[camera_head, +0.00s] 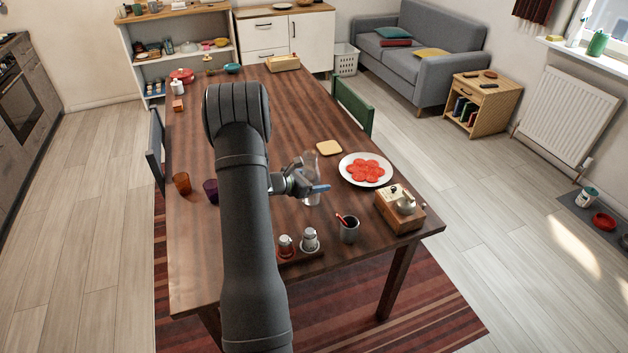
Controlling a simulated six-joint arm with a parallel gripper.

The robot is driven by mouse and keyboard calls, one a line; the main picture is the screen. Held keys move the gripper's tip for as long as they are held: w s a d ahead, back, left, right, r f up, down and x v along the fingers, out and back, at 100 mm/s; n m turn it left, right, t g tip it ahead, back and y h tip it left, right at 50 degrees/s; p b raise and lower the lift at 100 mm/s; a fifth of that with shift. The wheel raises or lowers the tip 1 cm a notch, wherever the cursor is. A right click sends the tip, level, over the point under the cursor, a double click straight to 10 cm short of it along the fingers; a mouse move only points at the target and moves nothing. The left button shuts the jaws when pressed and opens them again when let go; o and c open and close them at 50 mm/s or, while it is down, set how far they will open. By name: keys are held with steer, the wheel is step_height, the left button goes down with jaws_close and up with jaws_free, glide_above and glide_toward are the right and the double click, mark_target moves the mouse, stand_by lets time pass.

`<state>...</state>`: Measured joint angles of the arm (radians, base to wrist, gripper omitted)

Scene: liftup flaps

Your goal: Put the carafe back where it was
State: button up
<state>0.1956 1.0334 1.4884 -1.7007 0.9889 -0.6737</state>
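A clear glass carafe (312,166) stands upright at the middle right of the wooden table, left of the plate of red slices. My gripper (313,187) reaches it from the left at about mid-height. A blue-tipped finger crosses in front of the glass; the other finger is mostly hidden. The carafe appears to be between the fingers, but I cannot tell whether they are closed on it. I also cannot tell whether its base touches the table (290,120).
A white plate (351,174) of red slices, a bread slice (329,148), a wooden box (386,217) with a metal top, a dark cup (349,236) and a shaker tray (288,260) are near. Orange (181,183) and purple (211,191) cups stand left of my arm.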

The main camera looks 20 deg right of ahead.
mark_target(314, 172)
steer(key=shift+r, duration=0.2)
steer(key=v, duration=1.2)
steer(key=shift+f, duration=0.1)
steer(key=x, duration=1.1)
steer(key=shift+d+f, duration=0.1)
steer(key=shift+d, duration=0.3)
steer(key=shift+w+d+r, duration=0.15)
steer(key=shift+r, duration=1.65)
steer(key=shift+f, duration=0.2)
